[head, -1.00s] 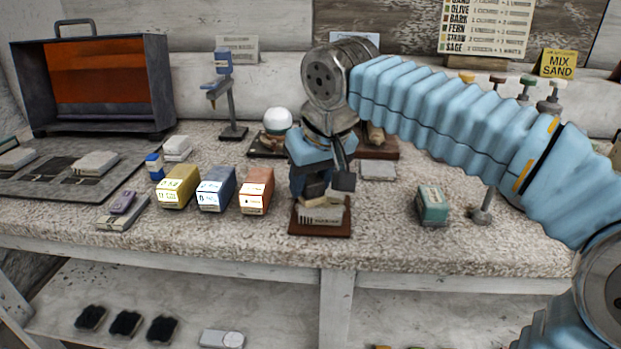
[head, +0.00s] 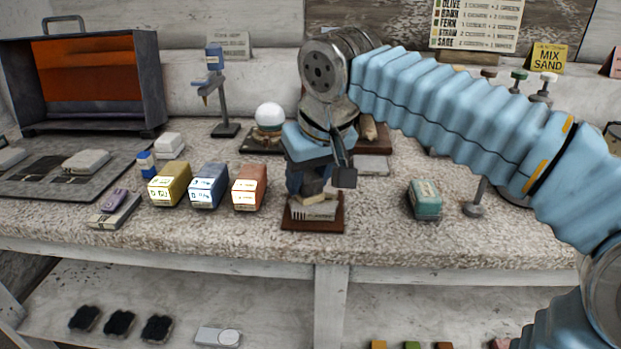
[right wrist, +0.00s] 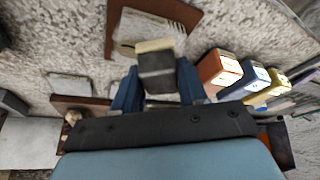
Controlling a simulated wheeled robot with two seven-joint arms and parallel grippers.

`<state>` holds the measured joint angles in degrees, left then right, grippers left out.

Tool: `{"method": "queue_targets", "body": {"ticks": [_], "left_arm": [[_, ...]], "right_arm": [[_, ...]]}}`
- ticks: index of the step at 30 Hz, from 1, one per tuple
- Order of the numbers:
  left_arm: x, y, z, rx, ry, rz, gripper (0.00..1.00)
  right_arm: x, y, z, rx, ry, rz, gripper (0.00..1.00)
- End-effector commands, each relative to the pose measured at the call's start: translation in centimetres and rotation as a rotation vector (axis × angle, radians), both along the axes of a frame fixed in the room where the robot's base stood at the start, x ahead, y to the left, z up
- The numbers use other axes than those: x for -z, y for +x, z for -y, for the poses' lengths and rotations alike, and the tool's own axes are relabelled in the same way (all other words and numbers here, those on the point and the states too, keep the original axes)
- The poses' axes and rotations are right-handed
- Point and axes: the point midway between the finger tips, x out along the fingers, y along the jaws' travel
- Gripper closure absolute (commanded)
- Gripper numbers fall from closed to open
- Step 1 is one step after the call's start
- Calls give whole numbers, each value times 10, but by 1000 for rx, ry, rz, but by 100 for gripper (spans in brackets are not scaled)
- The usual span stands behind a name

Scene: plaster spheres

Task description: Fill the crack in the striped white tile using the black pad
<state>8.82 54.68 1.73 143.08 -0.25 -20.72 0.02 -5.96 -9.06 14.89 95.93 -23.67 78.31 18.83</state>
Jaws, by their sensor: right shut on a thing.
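The striped white tile (head: 313,212) lies on a dark red-brown board (head: 298,225) at the front of the bench; grey stripes show on its near side. In the right wrist view the tile (right wrist: 160,22) is ahead of the fingers, partly hidden. My right gripper (head: 309,188) points down over the tile. In the right wrist view its blue fingers (right wrist: 158,82) are shut on the black pad (right wrist: 157,64), a dark block with a cream layer at its far end. That layer is at or just above the tile; I cannot tell if they touch. My left gripper is out of view.
Yellow (head: 169,187), blue (head: 208,187) and orange (head: 249,190) boxes stand left of the board. A teal box (head: 425,200) stands right. Three black scalloped pieces (head: 120,323) lie on the lower shelf. Bare bench separates the board from the teal box.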

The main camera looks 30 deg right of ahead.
Motion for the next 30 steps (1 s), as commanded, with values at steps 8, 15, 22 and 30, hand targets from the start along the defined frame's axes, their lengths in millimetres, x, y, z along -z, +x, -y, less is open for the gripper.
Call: {"method": "queue_targets", "body": {"ticks": [8,15,22,30], "left_arm": [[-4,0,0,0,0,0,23],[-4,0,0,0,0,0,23],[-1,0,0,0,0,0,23],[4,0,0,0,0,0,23]], "right_arm": [[-6,6,0,0,0,1,82],[-6,6,0,0,0,1,82],[-2,6,0,0,0,1,82],[3,6,0,0,0,1,82]]}}
